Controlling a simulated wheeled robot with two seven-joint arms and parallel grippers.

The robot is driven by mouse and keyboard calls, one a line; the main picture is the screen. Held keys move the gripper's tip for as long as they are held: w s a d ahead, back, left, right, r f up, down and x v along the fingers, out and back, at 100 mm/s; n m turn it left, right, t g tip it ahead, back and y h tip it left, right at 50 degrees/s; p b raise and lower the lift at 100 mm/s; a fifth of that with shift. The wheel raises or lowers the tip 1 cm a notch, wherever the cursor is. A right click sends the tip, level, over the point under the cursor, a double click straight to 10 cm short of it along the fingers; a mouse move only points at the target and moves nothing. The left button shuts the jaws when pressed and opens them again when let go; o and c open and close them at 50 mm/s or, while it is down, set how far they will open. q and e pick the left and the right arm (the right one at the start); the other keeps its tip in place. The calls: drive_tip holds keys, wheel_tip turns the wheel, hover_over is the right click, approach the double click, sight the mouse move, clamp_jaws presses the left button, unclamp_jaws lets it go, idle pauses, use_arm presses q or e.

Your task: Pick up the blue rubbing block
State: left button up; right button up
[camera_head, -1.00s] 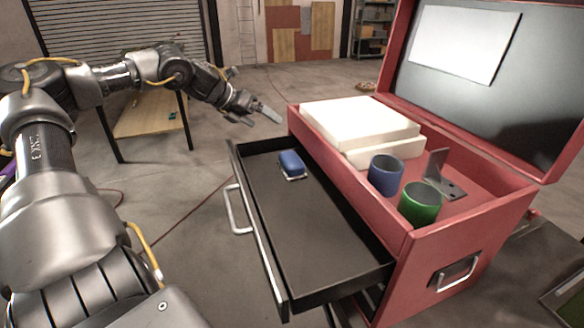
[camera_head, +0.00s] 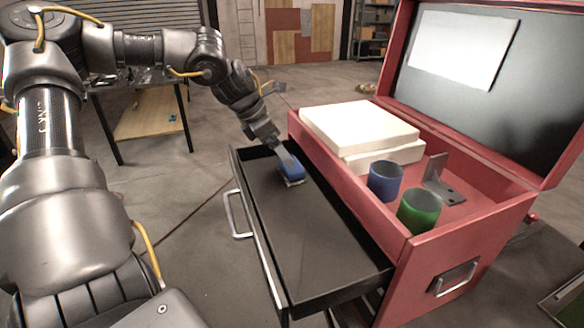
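The blue rubbing block (camera_head: 293,174) lies in the far part of the open black drawer (camera_head: 310,228). It has a blue top and a pale lower edge. My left gripper (camera_head: 286,160) points down at the block from above and behind. Its fingertips overlap the block's far upper side in the picture. I cannot tell whether they touch it or how far apart they are. My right gripper is not in view.
The red toolbox (camera_head: 412,280) stands right of the drawer with its lid raised. Inside are white slabs (camera_head: 360,125), a blue cup (camera_head: 385,182), a green cup (camera_head: 419,212) and a metal bracket (camera_head: 440,182). The drawer's front half is empty.

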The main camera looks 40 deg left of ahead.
sight(292, 169)
use_arm(q)
drive_tip(key=shift+d+f+p, duration=0.25)
drive_tip(key=shift+f+p, duration=0.15)
drive_tip(key=shift+p, duration=0.1)
drive_tip(key=p+x, duration=0.1)
drive_tip(key=x, duration=0.2)
drive_tip(key=shift+w+d+f, duration=0.1)
drive_tip(key=shift+w, duration=0.05)
drive_tip(key=shift+w+d+f, duration=0.15)
drive_tip(key=shift+w+f, duration=0.05)
drive_tip(key=shift+f, duration=0.25)
drive_tip(key=c, duration=1)
